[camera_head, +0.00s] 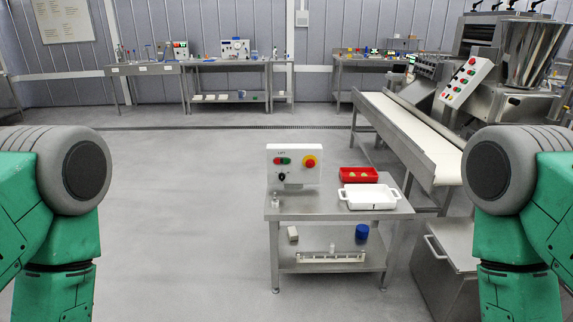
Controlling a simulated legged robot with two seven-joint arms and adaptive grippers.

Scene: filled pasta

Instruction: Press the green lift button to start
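A white control box (293,165) labelled LIFT stands upright at the back left of a small steel table (330,209). A larger red knob on a yellow ring (310,162) is at the right, and a black switch (282,176) is below. My two green and grey arms show at the left and right edges. Neither gripper is in view, and nothing touches the box.
A red tray (359,178) with small yellowish pieces and a white dish (346,204) are on the table. A conveyor (408,128) and pasta machine stand right. A steel bin (437,262) stands close to the table. The floor left is open; benches line the wall.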

